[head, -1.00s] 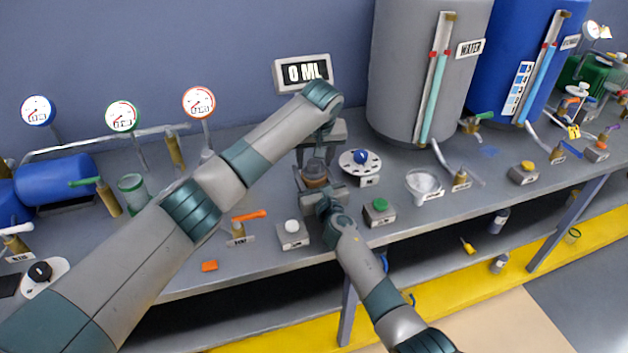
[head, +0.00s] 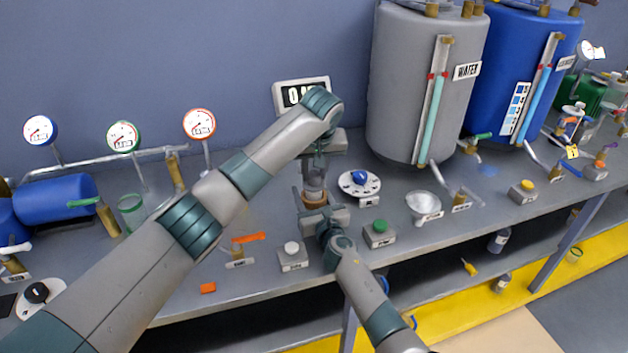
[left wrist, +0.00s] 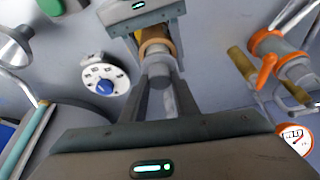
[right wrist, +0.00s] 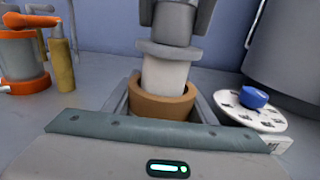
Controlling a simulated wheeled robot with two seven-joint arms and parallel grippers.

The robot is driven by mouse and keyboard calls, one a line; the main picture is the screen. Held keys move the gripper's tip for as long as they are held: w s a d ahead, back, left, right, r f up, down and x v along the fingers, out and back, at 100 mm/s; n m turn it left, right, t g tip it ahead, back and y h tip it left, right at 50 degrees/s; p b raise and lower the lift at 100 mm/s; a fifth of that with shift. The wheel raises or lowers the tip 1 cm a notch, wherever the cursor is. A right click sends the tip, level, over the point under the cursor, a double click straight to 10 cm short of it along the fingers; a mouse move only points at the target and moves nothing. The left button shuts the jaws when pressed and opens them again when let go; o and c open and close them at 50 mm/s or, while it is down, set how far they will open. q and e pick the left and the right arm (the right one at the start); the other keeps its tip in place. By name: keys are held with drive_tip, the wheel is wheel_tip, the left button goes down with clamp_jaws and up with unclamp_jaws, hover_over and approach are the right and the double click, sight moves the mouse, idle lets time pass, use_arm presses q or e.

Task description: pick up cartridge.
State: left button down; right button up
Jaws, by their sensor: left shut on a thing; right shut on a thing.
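The cartridge (right wrist: 165,76) is a pale cylinder with a grey collar, upright in the right wrist view. My left gripper (head: 316,171) is shut on its upper part from above; its fingers also flank it in the left wrist view (left wrist: 158,84). My right gripper (head: 318,211) is shut on a brown ring-shaped cup (right wrist: 150,104) directly below. The cartridge's lower end sits at the cup's mouth; the rim hides how deep it goes. The cup also shows in the left wrist view (left wrist: 155,40).
A white dial with a blue knob (head: 358,182) stands close right of the cup. Buttons in white (head: 291,249) and green (head: 379,233) sit near the front edge. The grey water tank (head: 408,90) rises at right behind. An orange-handled valve (head: 243,244) is to the left.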

use_arm(q)
wheel_tip(320, 180, up, 7)
drive_tip(key=shift+r, duration=0.1)
idle(0.5)
use_arm(e)
drive_tip(key=o, duration=1.1)
drive_tip(key=shift+o, duration=0.2)
drive_tip(key=shift+s+d, duration=0.1)
drive_tip(key=shift+s, duration=0.05)
drive_tip(key=shift+s+d+r, duration=0.1)
drive_tip(key=shift+s+d, duration=0.15)
drive_tip(key=shift+s, duration=0.15)
drive_tip(key=v, duration=1)
drive_tip(key=shift+s, duration=0.45)
use_arm(q)
drive_tip(key=shift+s, duration=0.1)
use_arm(e)
drive_tip(key=shift+s, duration=0.1)
